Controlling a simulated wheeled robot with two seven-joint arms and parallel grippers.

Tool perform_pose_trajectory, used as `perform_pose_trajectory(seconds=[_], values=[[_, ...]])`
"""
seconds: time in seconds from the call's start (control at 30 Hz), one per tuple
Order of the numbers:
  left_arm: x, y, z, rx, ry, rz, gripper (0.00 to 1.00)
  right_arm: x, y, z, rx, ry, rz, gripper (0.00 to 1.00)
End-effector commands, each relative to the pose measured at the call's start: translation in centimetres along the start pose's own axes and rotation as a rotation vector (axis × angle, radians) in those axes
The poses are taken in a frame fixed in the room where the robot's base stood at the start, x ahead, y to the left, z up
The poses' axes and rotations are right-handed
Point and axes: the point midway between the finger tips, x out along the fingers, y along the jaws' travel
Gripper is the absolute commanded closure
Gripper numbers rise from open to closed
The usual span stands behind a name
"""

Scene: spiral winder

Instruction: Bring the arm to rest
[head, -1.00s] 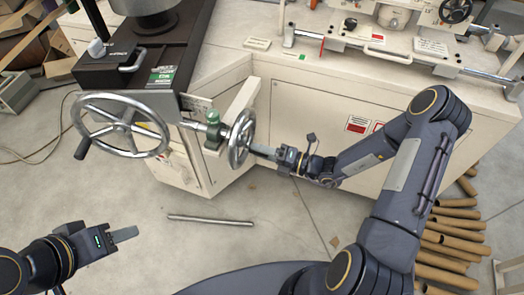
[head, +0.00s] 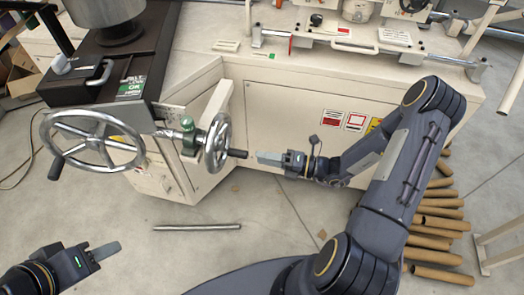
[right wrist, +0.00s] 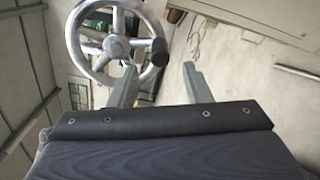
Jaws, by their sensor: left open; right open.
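My right gripper (head: 268,158) is open and empty, just right of the small handwheel (head: 217,147) and apart from its dark handle (head: 238,153). In the right wrist view its two fingers (right wrist: 160,85) stand apart, and the small handwheel (right wrist: 100,40) with its dark knob (right wrist: 159,52) shows beyond them. My left gripper (head: 100,250) is at the lower left over the floor, away from the machine, holding nothing that I can see. My right arm (head: 385,175) reaches in from the lower right with a bent elbow.
A large handwheel (head: 92,141) stands left of the small one on the cream machine (head: 270,105). A metal rod (head: 197,227) lies on the floor. Several brown tubes (head: 440,225) lie at the right beside my arm. The floor between my arms is mostly clear.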

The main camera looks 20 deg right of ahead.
Motion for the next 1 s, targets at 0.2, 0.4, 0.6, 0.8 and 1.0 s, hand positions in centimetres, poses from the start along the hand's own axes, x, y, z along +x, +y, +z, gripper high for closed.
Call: perform_pose_trajectory(seconds=[0.2, 0.4, 0.6, 0.8, 1.0], values=[[0.0, 0.0, 0.0, 0.000, 0.000, 0.000, 0.56, 0.0, 0.0, 0.0, -0.001, 0.000, 0.000, 0.56], [-1.0, 0.5, -0.5, 0.000, 0.000, 0.000, 0.56, 0.3, 4.2, -0.1, -0.204, 0.116, 0.002, 0.56], [-3.3, 1.5, -1.7, 0.000, 0.000, 0.000, 0.56, -0.4, 14.3, -2.2, -0.842, 0.463, 0.038, 0.56], [-5.5, 2.5, -2.8, 0.000, 0.000, 0.000, 0.56, -3.2, 22.2, -4.8, -1.540, 0.818, 0.127, 0.56], [-7.8, 3.5, -3.9, 0.000, 0.000, 0.000, 0.56, -7.2, 27.8, -6.1, -2.213, 1.159, 0.243, 0.56]])
